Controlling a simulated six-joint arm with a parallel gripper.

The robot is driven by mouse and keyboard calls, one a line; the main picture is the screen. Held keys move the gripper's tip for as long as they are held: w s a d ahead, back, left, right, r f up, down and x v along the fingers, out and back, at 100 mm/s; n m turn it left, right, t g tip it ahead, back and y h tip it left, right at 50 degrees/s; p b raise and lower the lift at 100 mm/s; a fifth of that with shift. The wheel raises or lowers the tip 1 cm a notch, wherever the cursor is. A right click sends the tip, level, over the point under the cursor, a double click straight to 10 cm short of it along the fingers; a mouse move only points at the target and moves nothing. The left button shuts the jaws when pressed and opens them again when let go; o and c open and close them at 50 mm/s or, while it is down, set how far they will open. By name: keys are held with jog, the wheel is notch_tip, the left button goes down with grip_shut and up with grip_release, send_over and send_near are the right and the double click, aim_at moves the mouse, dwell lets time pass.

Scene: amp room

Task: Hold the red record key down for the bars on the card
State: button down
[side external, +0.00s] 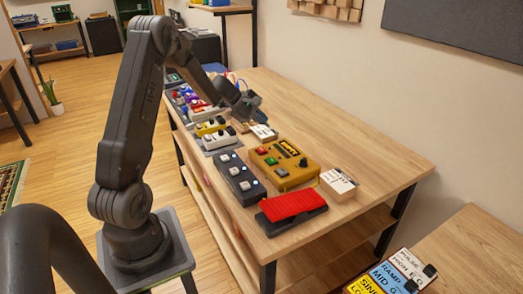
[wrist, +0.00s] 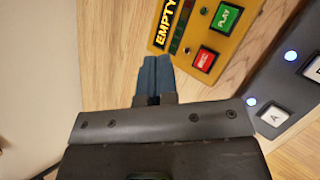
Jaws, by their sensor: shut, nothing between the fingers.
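A yellow looper box (side external: 293,177) stands on the wooden table. In the wrist view the red REC key (wrist: 204,59) sits on the box (wrist: 186,53), beside the green PLAY key (wrist: 227,16); the display (wrist: 167,22) reads EMPTY. My gripper (side external: 246,104) is beyond the box in the side view. Its blue fingertips (wrist: 153,76) are shut and empty in the wrist view, apart from the red key and over bare wood beside the box. White cards on blocks stand in front of the box (side external: 339,181) and behind it (side external: 263,132); their print is too small to read.
A dark pedal with white keys (side external: 238,178) stands left of the box, and a red-topped pedal (side external: 293,204) lies in front. Several more pedals and cables line the table's left side. Bare wood (side external: 350,150) lies to the right.

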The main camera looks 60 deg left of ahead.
aim_at(261, 150)
jog(key=shift+f, duration=4.3)
jog(key=shift+f, duration=0.4)
jog(key=shift+f, duration=0.55)
dwell(2.8)
